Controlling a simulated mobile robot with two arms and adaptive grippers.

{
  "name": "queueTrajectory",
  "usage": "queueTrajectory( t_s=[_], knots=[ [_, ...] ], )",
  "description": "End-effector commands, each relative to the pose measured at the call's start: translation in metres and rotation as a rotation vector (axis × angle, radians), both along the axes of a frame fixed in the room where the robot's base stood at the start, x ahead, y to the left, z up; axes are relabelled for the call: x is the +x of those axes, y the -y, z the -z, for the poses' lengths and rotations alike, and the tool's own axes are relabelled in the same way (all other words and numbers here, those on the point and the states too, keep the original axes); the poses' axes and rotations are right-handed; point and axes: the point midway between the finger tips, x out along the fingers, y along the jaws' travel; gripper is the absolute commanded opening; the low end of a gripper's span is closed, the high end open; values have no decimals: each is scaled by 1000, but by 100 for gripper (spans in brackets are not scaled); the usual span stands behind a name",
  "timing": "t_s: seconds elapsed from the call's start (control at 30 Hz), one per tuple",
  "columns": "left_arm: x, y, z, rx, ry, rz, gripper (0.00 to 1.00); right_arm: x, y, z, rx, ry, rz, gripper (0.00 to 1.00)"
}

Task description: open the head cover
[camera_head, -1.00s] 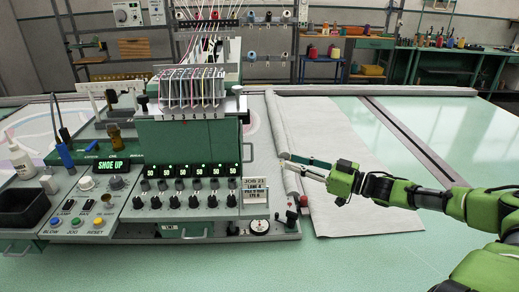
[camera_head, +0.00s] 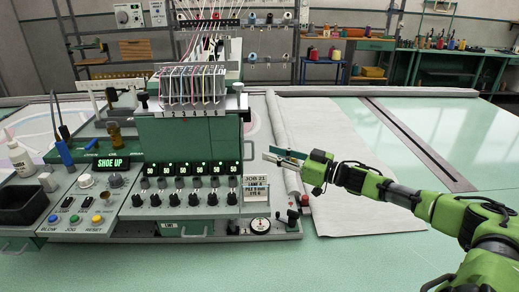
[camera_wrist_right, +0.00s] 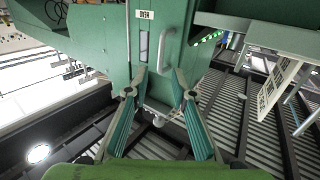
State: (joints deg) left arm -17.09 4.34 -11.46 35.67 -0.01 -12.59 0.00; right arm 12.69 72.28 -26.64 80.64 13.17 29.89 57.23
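The green machine head (camera_head: 188,140) stands left of centre in the head view, with a row of dials below. In the right wrist view its side face (camera_wrist_right: 103,40) carries a label reading HEAD (camera_wrist_right: 146,14), upside down, and a grey bow handle (camera_wrist_right: 165,45). The cover's edges are hard to make out; it looks shut. My right gripper (camera_head: 276,155) is at the right of the head, pointing left at it. In the wrist view its fingers (camera_wrist_right: 159,72) are spread and empty, just short of the handle. My left gripper is out of view.
A grey cloth (camera_head: 335,150) lies on the pale green table right of the head. A red knob (camera_head: 304,200) stands at the console's right corner, below my right gripper. In the wrist view a hanging white card (camera_wrist_right: 280,85) is at the right.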

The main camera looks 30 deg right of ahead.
Motion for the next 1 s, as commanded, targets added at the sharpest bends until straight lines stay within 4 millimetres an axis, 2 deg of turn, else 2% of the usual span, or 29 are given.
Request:
queueTrajectory(
  t_s=[0.43,0.87,0.9,1.0],
  knots=[
    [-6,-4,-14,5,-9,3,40,43,-19,-1,2,1,2,23],
    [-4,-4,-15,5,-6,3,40,49,-23,1,0,-1,0,23],
    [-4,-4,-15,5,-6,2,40,49,-23,1,0,-1,0,21],
    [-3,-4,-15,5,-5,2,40,49,-23,0,0,-1,0,0]
  ],
)
